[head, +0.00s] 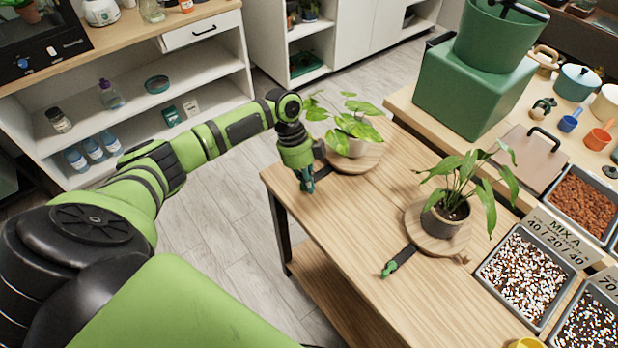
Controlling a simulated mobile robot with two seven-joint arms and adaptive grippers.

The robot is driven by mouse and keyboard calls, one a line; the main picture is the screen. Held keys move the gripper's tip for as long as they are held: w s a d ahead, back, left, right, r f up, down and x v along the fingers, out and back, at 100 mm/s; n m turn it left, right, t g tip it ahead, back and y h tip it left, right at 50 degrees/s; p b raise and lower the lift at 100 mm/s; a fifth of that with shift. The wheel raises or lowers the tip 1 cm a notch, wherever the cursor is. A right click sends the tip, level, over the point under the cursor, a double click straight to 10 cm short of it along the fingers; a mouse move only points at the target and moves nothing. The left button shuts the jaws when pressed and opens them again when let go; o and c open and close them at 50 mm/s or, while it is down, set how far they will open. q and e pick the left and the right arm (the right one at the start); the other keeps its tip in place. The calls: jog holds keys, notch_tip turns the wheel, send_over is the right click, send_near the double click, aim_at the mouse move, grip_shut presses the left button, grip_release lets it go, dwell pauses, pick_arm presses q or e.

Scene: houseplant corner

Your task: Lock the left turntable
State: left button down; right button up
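The left turntable (373,163) is a round wooden disc near the table's far left edge. A leafy plant in a pale pot (352,146) stands on it. A short dark piece shows at its left side, partly behind my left gripper; I cannot make out its lever's position. My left gripper (307,182) points down just left of this turntable, at the table edge. Its fingers are small here, and whether they are open or hold anything is unclear. The right turntable (412,217) carries a dark grey pot; its black lever with a green knob (390,268) sticks out toward the front left.
A green box with a green bucket (500,40) stands at the back. Trays of potting mix (526,277), a clipboard-like board (528,160) and small cups crowd the right. The table's front left is clear. White shelves (150,100) stand behind my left arm.

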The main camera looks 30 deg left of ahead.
pick_arm(q)
jog(key=shift+w, duration=0.15)
jog(key=shift+w+a+b, duration=0.15)
jog(key=shift+w+b, duration=0.5)
jog(key=shift+b, duration=0.05)
jog(key=shift+d+r+p, duration=0.1)
jog(key=shift+d+p, duration=0.3)
jog(key=d, duration=0.1)
jog(key=d+p, duration=0.2)
jog(key=shift+s+r, duration=0.2)
jog(key=shift+s, duration=0.05)
jog(key=b+v, duration=0.2)
jog(key=v, duration=0.7)
jog(key=shift+r, duration=0.25)
